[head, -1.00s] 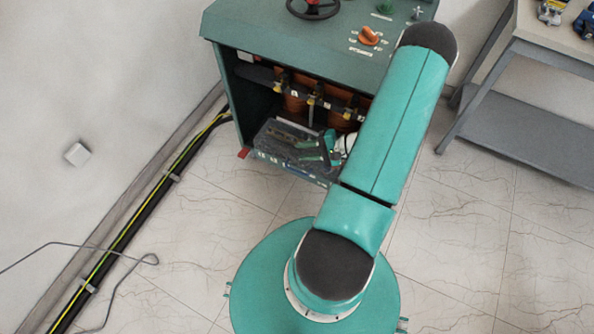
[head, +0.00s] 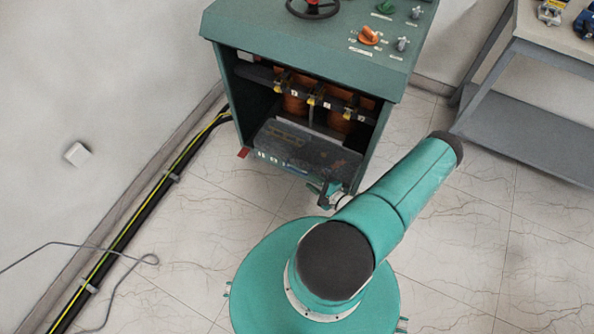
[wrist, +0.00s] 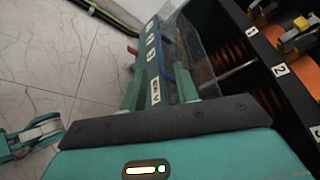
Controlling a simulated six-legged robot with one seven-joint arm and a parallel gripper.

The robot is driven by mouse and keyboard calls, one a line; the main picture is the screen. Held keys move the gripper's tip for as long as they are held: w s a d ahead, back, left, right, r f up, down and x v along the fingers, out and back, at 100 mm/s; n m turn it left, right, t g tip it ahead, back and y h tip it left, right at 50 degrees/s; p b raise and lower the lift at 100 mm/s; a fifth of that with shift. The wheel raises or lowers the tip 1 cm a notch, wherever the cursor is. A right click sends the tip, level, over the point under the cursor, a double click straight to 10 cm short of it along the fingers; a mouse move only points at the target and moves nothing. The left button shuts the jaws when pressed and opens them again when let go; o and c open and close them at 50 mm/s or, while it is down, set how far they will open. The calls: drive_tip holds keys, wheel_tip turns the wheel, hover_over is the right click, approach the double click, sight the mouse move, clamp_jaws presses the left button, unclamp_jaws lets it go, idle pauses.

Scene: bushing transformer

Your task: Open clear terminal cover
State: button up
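The clear terminal cover (head: 310,147) is a smoky see-through panel across the lower part of the cabinet opening. It also shows in the wrist view (wrist: 183,45), ahead of my gripper, with a blue strip along its edge. My gripper (wrist: 168,88) is open, its two teal fingers apart. In the wrist view the labelled front edge and the blue strip appear between or just beyond the fingers; I cannot tell whether they touch. In the head view my gripper (head: 327,190) is at the cabinet's lower right front, partly hidden by my arm.
Orange coils (head: 296,102) with yellow clamps sit inside. A grey workbench (head: 540,60) stands at the right. Cables run along the left wall.

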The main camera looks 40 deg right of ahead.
sight(297, 171)
drive_tip(key=x, duration=0.9)
clamp_jaws()
